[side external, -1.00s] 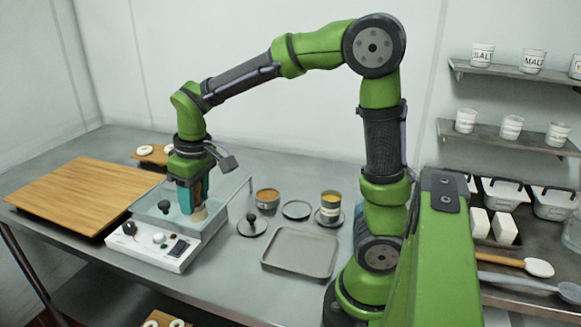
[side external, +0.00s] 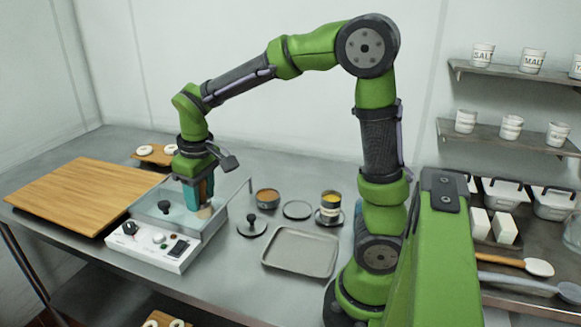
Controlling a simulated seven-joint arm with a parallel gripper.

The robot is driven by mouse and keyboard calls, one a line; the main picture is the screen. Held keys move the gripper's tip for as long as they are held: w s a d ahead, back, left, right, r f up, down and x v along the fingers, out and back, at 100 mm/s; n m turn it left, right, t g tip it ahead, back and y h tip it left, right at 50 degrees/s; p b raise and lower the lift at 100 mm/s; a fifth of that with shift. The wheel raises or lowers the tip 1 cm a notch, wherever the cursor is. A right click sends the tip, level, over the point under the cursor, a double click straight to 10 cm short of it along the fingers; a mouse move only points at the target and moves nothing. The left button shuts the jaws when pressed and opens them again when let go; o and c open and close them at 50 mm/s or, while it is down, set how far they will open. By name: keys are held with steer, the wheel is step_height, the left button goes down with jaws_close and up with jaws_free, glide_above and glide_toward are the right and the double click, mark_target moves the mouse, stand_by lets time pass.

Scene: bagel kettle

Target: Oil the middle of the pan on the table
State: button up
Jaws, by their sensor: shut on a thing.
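The pan (side external: 300,251) is a shallow grey rectangular tray lying on the steel table, right of the kettle unit. It looks empty, and I cannot tell whether its middle is oiled. My gripper (side external: 204,205) points down over the right part of the kettle (side external: 180,225), away from the pan. It is shut on a pale tan thing (side external: 204,212), of which only the lower end shows below the fingers. An open tin with yellow contents (side external: 330,203) stands on a dark round dish behind the pan. I cannot tell whether it holds oil.
A wooden board (side external: 80,195) is at left. Bagels (side external: 171,149) rest on a small board behind. The front table edge is clear.

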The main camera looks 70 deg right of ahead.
steer(key=shift+s+d+f+n+g+h, duration=0.55)
steer(key=shift+d+f, duration=1.05)
steer(key=shift+d, duration=5.25)
steer(key=shift+s+d+f+m+g+h, duration=0.2)
steer(key=shift+d+f+h, duration=1)
steer(key=shift+d, duration=5.6)
steer(key=shift+y, duration=0.35)
steer(key=shift+f, duration=3.15)
steer(key=shift+s+f, duration=0.1)
steer(key=shift+f, duration=0.65)
step_height(320, 180, up, 7)
